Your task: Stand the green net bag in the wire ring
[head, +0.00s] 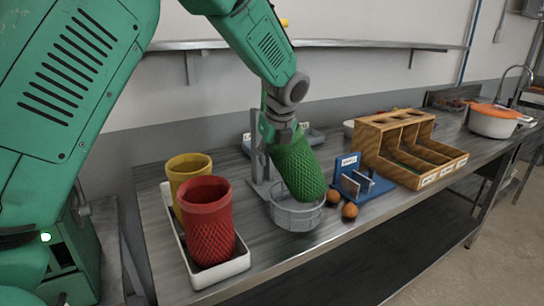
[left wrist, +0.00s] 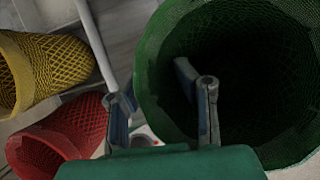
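The green net bag (head: 298,170) is tilted in the head view, its top to the upper left. Its lower end is at the opening of the round grey wire ring (head: 295,222); I cannot tell how deep it sits. My left gripper (head: 280,122) is at the bag's top and appears shut on its rim. In the left wrist view, one finger of the gripper (left wrist: 155,95) is outside the green bag (left wrist: 150,45) and one is inside its open mouth. The ring is hidden in the wrist view. My right gripper is not in view.
A red net bag (head: 208,220) and a yellow one (head: 186,168) stand in a white tray (head: 215,283) at left. Right of the ring are two brown balls (head: 349,211), a blue stand (head: 378,187) and a wooden divided box (head: 440,178). A grey post (head: 255,150) rises behind the ring.

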